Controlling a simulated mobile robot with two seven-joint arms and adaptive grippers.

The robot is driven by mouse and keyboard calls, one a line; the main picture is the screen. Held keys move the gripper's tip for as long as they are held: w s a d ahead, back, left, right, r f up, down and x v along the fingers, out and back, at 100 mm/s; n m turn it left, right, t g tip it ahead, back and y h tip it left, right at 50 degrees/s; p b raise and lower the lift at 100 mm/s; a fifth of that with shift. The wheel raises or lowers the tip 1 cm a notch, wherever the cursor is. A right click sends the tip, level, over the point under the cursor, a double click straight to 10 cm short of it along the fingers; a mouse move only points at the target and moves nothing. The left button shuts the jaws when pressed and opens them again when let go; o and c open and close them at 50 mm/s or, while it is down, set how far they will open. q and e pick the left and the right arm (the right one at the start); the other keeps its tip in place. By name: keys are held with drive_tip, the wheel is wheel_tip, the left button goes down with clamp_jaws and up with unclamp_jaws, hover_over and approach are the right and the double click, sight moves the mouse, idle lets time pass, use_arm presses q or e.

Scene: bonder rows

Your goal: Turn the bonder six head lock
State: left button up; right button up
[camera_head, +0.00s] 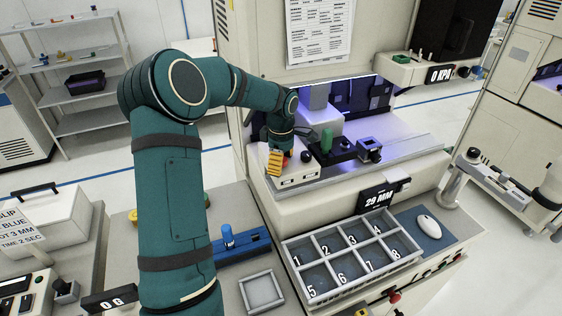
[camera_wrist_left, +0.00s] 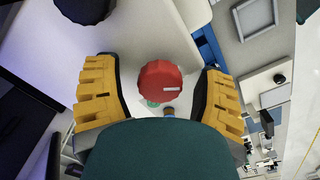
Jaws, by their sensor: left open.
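A round red knob (camera_wrist_left: 160,82) with a white mark is in the left wrist view, on the pale front ledge of the bonder (camera_head: 345,185). It stands between the two yellow fingers of my left gripper (camera_wrist_left: 160,95), with a gap on each side. In the head view my left gripper (camera_head: 276,162) points down over the left end of the bonder's ledge and mostly hides the red knob. It is open and does not touch the knob. I cannot read which label marks the head lock. My right gripper is in neither view.
A black knob (camera_head: 306,157) sits close to the right of the gripper; dark fixtures (camera_head: 369,150) stand farther right. A numbered tray (camera_head: 289,243), a blue block (camera_head: 243,248) and a mouse (camera_head: 429,226) lie on the lower bench. A display (camera_head: 384,195) reads 29 MM.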

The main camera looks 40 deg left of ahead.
use_arm(q)
drive_tip(key=c, duration=1.2)
